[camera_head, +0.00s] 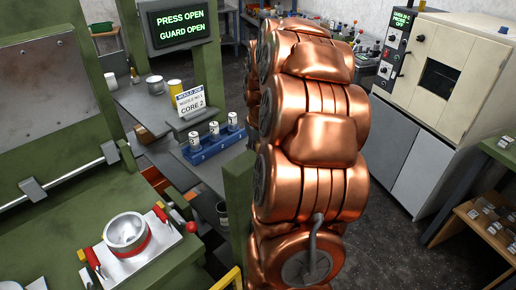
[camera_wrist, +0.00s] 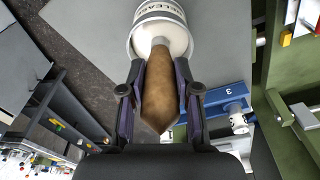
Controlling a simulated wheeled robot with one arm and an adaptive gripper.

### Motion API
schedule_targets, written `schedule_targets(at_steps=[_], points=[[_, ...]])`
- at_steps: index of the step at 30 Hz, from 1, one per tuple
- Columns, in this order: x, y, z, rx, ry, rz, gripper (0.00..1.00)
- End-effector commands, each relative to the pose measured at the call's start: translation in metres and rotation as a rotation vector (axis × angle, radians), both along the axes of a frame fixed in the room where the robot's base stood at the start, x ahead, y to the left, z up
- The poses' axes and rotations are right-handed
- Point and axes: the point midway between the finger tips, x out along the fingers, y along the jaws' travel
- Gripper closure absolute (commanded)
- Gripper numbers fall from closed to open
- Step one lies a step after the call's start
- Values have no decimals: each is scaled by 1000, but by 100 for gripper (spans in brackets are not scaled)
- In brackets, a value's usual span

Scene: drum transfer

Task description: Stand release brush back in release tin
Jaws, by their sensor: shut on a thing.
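In the wrist view my gripper (camera_wrist: 160,88) is shut on the brown wooden handle (camera_wrist: 160,95) of the release brush, with a finger on each side. The release tin (camera_wrist: 160,12), white with dark "RELEASE" lettering, is at the top of that view. The brush's pale narrow neck points into the tin's round mouth, and its bristle end is hidden. I cannot tell whether the brush touches the tin's bottom. In the head view my copper-coloured arm hides the gripper and brush.
A blue rack (camera_head: 217,146) with several white pots stands on the grey bench; it also shows beside the brush in the wrist view (camera_wrist: 208,104). A "CORE 2" sign (camera_head: 190,101) is behind it. The green press (camera_head: 60,180) with a silver bowl is at left.

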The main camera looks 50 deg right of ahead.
Motion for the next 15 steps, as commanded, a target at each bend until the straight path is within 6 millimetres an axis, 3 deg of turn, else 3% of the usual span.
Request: schedule_targets(at_steps=[9,10,15], points=[[0,0,-1,0,0,0,100],[0,0,-1,0,0,0,66],[0,0,-1,0,0,0,49]])
